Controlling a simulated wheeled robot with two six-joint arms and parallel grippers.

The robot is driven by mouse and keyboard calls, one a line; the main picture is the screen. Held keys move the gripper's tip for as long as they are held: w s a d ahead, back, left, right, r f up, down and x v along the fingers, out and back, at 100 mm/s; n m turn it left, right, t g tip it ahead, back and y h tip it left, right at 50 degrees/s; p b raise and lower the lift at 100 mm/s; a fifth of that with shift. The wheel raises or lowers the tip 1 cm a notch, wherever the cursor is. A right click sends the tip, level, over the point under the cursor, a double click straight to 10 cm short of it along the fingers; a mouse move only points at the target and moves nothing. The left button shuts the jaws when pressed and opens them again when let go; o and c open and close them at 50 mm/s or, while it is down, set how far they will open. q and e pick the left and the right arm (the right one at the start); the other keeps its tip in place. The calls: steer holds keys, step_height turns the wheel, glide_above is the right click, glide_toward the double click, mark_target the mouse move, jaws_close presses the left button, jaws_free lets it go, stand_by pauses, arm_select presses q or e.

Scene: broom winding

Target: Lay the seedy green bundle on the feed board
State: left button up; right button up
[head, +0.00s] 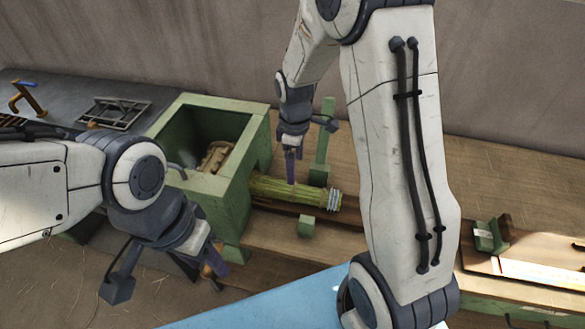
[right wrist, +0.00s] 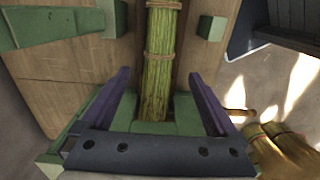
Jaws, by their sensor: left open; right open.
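The green bundle (head: 300,193) lies on the wooden bench beside the green box (head: 205,150), with pale bands around its right end. It also shows in the right wrist view (right wrist: 162,60), tied with cords, along a dark strip of board. I cannot tell whether this strip is the feed board. My right gripper (head: 291,165) is open above the bundle. In the right wrist view its two purple fingers (right wrist: 160,105) stand apart on either side of the bundle, not closed on it. My left gripper (head: 215,262) is open, low in front of the green box, near something tan.
Green posts (head: 322,145) and a small green block (head: 306,226) flank the bundle. A blue panel (head: 270,305) lies in front. A small green piece (head: 490,235) sits at the right. Tan straw bundles (right wrist: 285,150) lie at the wrist view's lower right.

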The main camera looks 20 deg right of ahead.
steer(key=s+a+r+m, duration=0.2)
steer(key=s+a+r, duration=0.6)
steer(key=s+a, duration=0.3)
steer(key=s+a+r+m+y, duration=0.1)
steer(key=s+a+r+m, duration=0.1)
steer(key=s, duration=1)
steer(key=shift+s+a+r, duration=0.4)
steer(key=shift+a+r, duration=0.05)
steer(key=shift+r, duration=0.2)
